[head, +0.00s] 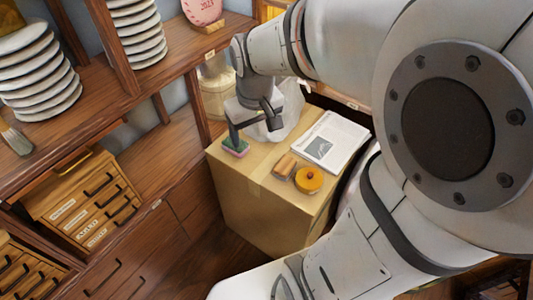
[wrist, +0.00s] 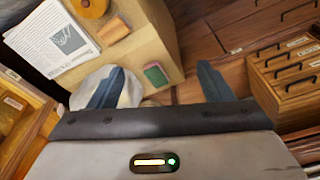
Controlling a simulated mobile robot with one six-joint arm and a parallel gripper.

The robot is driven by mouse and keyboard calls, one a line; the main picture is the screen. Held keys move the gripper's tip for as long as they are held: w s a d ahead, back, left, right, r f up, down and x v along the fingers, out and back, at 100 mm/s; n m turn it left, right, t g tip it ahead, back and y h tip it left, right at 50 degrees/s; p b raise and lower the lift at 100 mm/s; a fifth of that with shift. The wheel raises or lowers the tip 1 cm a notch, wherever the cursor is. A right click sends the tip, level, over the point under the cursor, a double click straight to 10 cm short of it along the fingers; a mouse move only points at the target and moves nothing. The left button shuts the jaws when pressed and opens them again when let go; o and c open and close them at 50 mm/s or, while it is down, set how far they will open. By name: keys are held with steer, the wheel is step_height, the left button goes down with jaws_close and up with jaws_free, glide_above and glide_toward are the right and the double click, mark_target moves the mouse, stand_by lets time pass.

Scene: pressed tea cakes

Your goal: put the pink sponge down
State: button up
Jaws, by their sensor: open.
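The pink sponge (head: 236,147) has a green top and a pink side. It lies flat on top of a cardboard box (head: 250,170), close to the box's left corner. My gripper (head: 254,129) is open above that corner, with one finger near the sponge in the head view. In the wrist view, the sponge (wrist: 156,75) shows beyond and between the two spread fingers (wrist: 160,76), near the box edge. I see nothing held between the fingers.
A printed paper (head: 330,141), a small tan block (head: 285,167) and a round orange thing (head: 309,180) lie on the box. A white rounded thing (wrist: 125,88) is behind my fingers. Shelves with plate stacks (head: 38,78) and small drawers (head: 92,200) stand left.

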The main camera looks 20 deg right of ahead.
steer(key=s+m, duration=0.1)
steer(key=s, duration=0.7)
steer(key=shift+s+r+m+t, duration=0.2)
steer(key=shift+s+m+t, duration=0.2)
steer(key=p+v, duration=0.2)
steer(key=v, duration=0.1)
steer(key=p+v, duration=0.1)
steer(key=p, duration=0.1)
steer(key=shift+w+r, duration=0.25)
steer(key=shift+r, duration=0.1)
steer(key=shift+c, duration=0.5)
